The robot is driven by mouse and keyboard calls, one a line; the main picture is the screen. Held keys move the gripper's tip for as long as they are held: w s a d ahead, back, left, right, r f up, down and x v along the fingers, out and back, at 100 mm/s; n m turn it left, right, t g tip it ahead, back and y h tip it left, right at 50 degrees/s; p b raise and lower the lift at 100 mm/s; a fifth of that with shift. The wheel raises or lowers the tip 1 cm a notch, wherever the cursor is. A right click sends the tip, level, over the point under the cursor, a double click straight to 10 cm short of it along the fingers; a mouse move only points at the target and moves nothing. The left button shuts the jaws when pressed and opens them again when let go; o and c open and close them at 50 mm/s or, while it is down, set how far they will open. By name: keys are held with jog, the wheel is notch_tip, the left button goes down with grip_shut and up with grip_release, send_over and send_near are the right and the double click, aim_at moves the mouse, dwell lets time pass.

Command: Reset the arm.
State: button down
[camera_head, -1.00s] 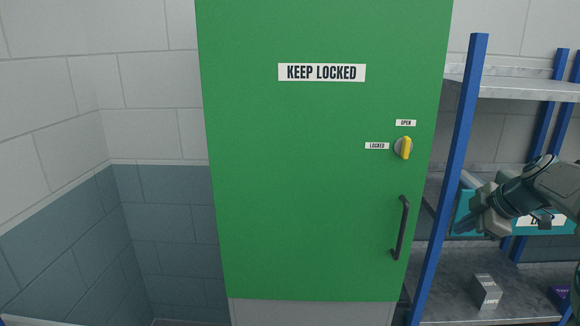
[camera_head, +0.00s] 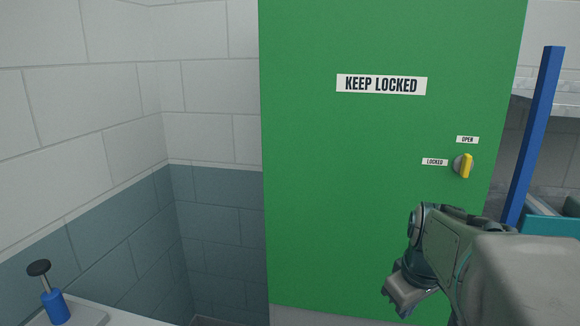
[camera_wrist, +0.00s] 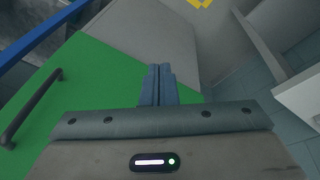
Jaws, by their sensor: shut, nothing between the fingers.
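My gripper (camera_head: 400,300) is at the lower right of the head view, in front of the lower part of the green door (camera_head: 330,200). My forearm fills the lower right corner and hides the door handle there. In the wrist view the two fingers (camera_wrist: 157,85) are together and empty. The door handle (camera_wrist: 30,108) shows at the left of the wrist view, apart from the fingers.
The door carries a KEEP LOCKED sign (camera_head: 381,85) and a yellow knob (camera_head: 465,165) pointing up toward OPEN. A blue shelf post (camera_head: 535,135) stands at right. A white surface with a blue plunger-like object (camera_head: 54,304) is at lower left.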

jog(key=s+a+f+m, duration=0.3)
jog(key=s+a, duration=0.3)
jog(key=s, duration=0.4)
jog(key=shift+s+a+m+t, duration=0.3)
jog(key=shift+s+m, duration=0.1)
jog(key=shift+m, duration=0.5)
dwell(0.8)
